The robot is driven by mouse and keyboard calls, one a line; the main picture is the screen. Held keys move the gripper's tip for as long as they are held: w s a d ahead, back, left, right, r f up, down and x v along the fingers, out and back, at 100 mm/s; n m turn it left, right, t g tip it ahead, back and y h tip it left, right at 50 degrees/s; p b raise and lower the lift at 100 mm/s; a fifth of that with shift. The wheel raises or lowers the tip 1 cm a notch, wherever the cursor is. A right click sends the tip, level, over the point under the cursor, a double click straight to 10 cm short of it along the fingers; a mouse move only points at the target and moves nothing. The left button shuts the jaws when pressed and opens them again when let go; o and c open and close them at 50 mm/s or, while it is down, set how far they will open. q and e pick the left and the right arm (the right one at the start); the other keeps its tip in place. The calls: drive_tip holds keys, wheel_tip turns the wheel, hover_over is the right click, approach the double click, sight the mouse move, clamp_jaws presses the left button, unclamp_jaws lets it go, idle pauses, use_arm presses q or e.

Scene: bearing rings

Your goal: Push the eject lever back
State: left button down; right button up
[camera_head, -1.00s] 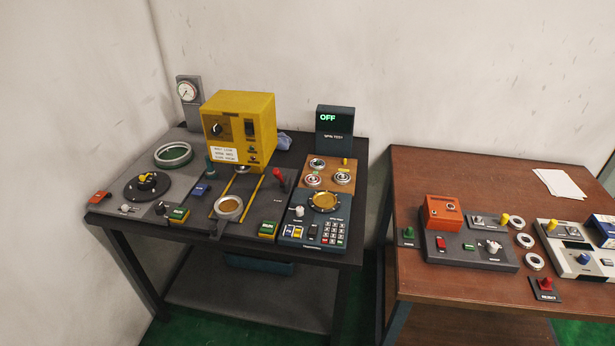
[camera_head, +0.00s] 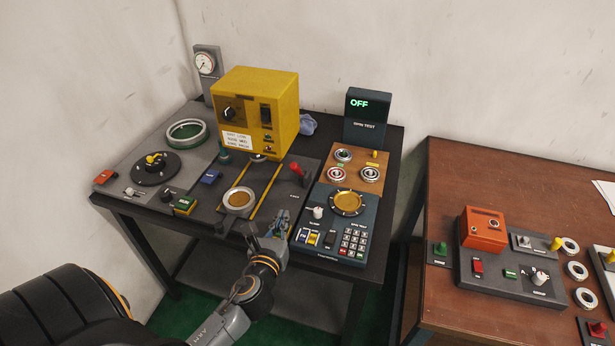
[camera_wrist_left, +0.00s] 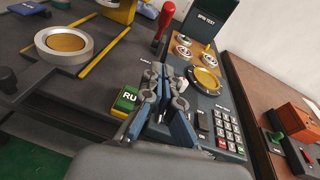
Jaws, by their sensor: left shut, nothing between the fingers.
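The eject lever (camera_head: 296,171) is a red-handled lever on the dark grey panel, right of the yellow machine. Its handle stands up, leaning a little to the left in the head view. It also shows at the top of the left wrist view (camera_wrist_left: 165,18). My left gripper (camera_head: 282,217) is shut and empty, in front of the lever and apart from it. In the left wrist view its fingers (camera_wrist_left: 165,76) point toward the panel, between the green button and the keypad unit. The gripper hides part of the green button in the head view. My right gripper is not in view.
The yellow machine (camera_head: 257,105) stands left of the lever. The spin test unit (camera_head: 312,251), with its keypad and gold dial, lies close on the right. A ring with a gold centre (camera_head: 239,200) sits between yellow rails. A brown table (camera_head: 445,280) stands farther right.

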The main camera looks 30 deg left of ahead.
use_arm(q)
drive_tip(key=shift+s, duration=0.1)
drive_tip(key=p, duration=0.1)
approach(296, 173)
drive_tip(key=f, duration=0.1)
drive_tip(key=w+f, duration=0.2)
drive_tip(key=shift+a+f, duration=0.2)
drive_tip(key=shift+a, duration=0.05)
drive_tip(key=shift+w+a+r+p, duration=0.25)
drive_tip(key=shift+w+r+p, duration=0.15)
drive_tip(key=shift+w, duration=0.15)
drive_tip(key=shift+w+a+r+p, duration=0.2)
drive_tip(key=shift+w+r+p, duration=0.15)
drive_tip(key=shift+w, duration=0.25)
drive_tip(key=shift+w+a+r, duration=0.2)
drive_tip(key=shift+w+r, duration=0.1)
drive_tip(key=shift+w, duration=0.15)
drive_tip(key=shift+w+a, duration=0.1)
drive_tip(key=shift+w, duration=0.1)
